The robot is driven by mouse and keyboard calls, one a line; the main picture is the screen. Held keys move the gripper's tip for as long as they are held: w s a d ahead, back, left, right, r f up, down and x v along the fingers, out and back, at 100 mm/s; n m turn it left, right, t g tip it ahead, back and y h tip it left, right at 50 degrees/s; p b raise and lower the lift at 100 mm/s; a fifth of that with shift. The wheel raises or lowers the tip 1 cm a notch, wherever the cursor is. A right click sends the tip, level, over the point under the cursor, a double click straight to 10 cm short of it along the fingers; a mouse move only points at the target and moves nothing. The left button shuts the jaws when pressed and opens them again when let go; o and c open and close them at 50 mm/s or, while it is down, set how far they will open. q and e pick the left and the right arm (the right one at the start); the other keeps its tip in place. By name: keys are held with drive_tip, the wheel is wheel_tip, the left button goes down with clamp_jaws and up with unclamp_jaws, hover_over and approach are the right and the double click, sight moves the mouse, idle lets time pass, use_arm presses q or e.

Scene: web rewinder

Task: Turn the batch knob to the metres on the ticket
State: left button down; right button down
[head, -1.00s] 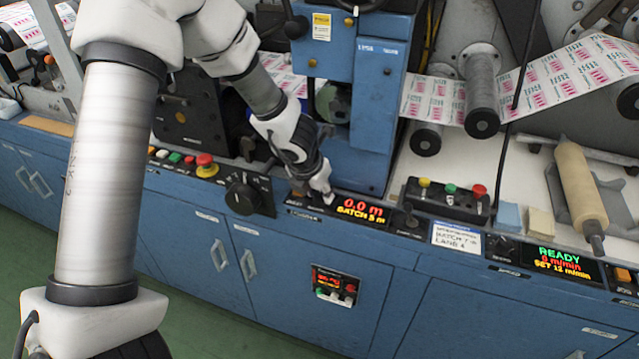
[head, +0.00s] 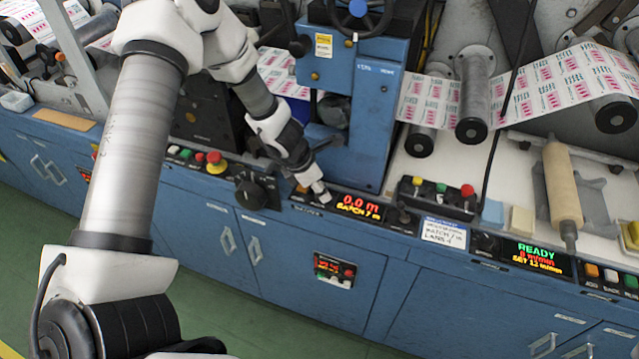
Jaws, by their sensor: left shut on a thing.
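My left gripper (head: 319,194) reaches down to the control strip at the left end of the counter display (head: 358,207). It is shut on the batch knob, which its fingers hide almost wholly. The display reads 0.0 m in red and, in yellow, what looks like BATCH 7 m. The white ticket (head: 443,233) is fixed to the right of the display. Its small print is hard to read, but one line looks like BATCH 7 m. My right gripper is not in view.
A large black rotary switch (head: 257,190) and a red emergency button (head: 215,161) lie left of the gripper. A small black knob (head: 404,215) sits right of the display. A button box (head: 437,198) stands behind the ticket. A second display (head: 538,257) reads READY.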

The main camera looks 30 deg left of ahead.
use_arm(q)
drive_tip(key=shift+f, duration=0.1)
drive_tip(key=c, duration=0.8)
unclamp_jaws()
